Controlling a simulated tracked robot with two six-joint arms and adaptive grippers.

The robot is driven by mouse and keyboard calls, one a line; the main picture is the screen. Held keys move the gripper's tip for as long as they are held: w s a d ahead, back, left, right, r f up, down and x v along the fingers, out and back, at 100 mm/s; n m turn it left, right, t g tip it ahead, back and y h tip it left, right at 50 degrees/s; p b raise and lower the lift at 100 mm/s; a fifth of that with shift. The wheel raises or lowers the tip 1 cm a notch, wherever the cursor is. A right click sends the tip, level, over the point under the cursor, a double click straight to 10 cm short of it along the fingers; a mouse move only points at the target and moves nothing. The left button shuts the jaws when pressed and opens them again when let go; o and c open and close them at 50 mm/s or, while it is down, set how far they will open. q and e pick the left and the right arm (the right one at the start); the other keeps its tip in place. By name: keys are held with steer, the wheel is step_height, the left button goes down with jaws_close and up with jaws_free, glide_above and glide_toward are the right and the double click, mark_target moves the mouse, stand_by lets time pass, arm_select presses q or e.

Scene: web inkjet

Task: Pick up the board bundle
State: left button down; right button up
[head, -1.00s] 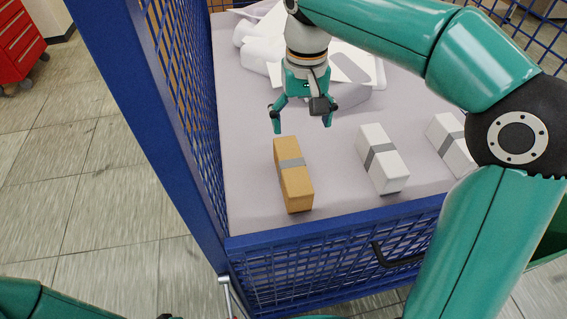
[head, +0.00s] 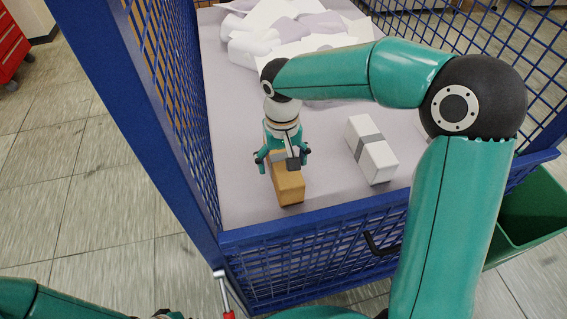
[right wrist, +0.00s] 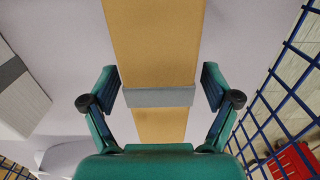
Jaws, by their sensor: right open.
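The board bundle (head: 290,190) is a tan block with a grey band, lying lengthwise near the front of the cart's pale floor. My right gripper (head: 283,163) is open above it, fingers pointing down, and hides its far part. In the right wrist view the tan bundle (right wrist: 155,40) runs between the two open fingers of the right gripper (right wrist: 161,88), one on each side near the band, with gaps visible. My left gripper does not show.
A white banded bundle (head: 373,150) lies to the right. Loose white items (head: 265,45) lie at the back. Blue mesh walls (head: 165,100) enclose the cart at the left, front and right. A green bin (head: 530,205) stands outside on the right.

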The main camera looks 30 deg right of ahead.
steer(key=shift+f, duration=0.8)
steer(key=c, duration=1.5)
steer(key=shift+r, duration=0.15)
